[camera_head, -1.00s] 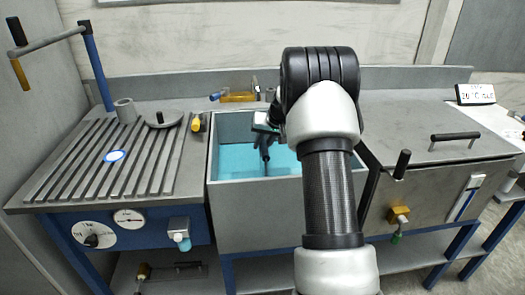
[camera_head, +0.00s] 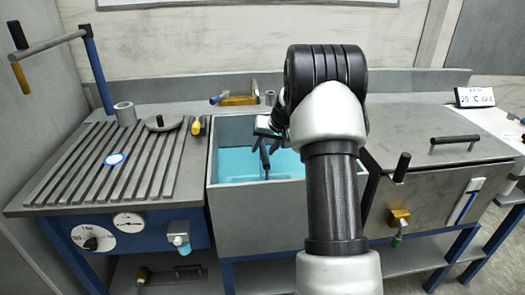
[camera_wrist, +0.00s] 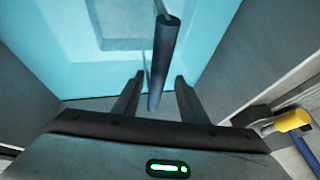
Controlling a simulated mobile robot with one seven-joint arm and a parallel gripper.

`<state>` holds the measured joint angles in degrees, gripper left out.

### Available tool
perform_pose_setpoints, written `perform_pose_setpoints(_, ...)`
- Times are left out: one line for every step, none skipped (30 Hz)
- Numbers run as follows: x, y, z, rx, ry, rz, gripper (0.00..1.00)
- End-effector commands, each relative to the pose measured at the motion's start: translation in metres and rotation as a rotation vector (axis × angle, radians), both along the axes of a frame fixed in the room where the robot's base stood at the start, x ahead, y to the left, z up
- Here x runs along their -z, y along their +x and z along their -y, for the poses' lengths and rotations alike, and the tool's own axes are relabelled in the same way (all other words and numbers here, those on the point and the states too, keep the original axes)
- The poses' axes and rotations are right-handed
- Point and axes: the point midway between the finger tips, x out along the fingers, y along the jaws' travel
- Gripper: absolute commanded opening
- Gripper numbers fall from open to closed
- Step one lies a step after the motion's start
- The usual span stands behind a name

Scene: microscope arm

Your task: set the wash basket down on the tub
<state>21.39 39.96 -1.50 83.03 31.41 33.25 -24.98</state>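The tub (camera_head: 250,222) is a grey open box with light blue water in it, at the middle of the head view; its grey wall also shows in the wrist view (camera_wrist: 240,55). A dark upright handle (camera_head: 266,166) stands inside the tub, and shows as a black cylinder in the wrist view (camera_wrist: 165,45). It looks like the wash basket's handle; the basket body cannot be made out. My gripper (camera_head: 265,146) is above the tub with its fingers spread. In the wrist view the handle lies between the fingers, with a gap on both sides.
A yellow-handled tool (camera_head: 196,126) lies by the left rim. A brass fitting (camera_head: 238,100) is behind. A lidded grey cabinet (camera_head: 425,125) stands right.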

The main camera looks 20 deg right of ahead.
Motion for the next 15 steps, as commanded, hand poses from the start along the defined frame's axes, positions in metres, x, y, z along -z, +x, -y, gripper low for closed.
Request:
perform_pose_setpoints(-0.014, -0.006, 0.002, 0.002, -0.001, 0.003, 0.39)
perform_pose_setpoints(-0.02, -0.009, 0.003, 0.003, -0.002, 0.004, 0.39)
perform_pose_setpoints(-0.027, -0.014, 0.003, 0.002, -0.002, 0.004, 0.39)
perform_pose_setpoints(-0.033, -0.018, 0.004, 0.001, -0.002, 0.003, 0.39)
perform_pose_setpoints(-0.038, -0.021, 0.004, 0.001, -0.002, 0.002, 0.39)
perform_pose_setpoints(-0.045, -0.025, 0.005, 0.001, -0.002, 0.003, 0.39)
perform_pose_setpoints(-0.05, -0.028, 0.005, 0.001, -0.002, 0.003, 0.39)
perform_pose_setpoints(-0.055, -0.031, 0.006, 0.001, -0.002, 0.003, 0.39)
perform_pose_setpoints(-0.06, -0.035, 0.006, 0.002, -0.001, 0.002, 0.39)
perform_pose_setpoints(-0.064, -0.037, 0.006, 0.002, -0.001, 0.002, 0.39)
perform_pose_setpoints(-0.068, -0.039, 0.007, 0.001, -0.001, 0.003, 0.39)
perform_pose_setpoints(-0.071, -0.042, 0.007, 0.001, -0.001, 0.001, 0.39)
perform_pose_setpoints(-0.074, -0.044, 0.007, 0.001, -0.001, 0.001, 0.39)
perform_pose_setpoints(-0.076, -0.045, 0.007, 0.001, -0.001, 0.001, 0.39)
perform_pose_setpoints(-0.078, -0.047, 0.007, 0.001, -0.001, 0.001, 0.39)
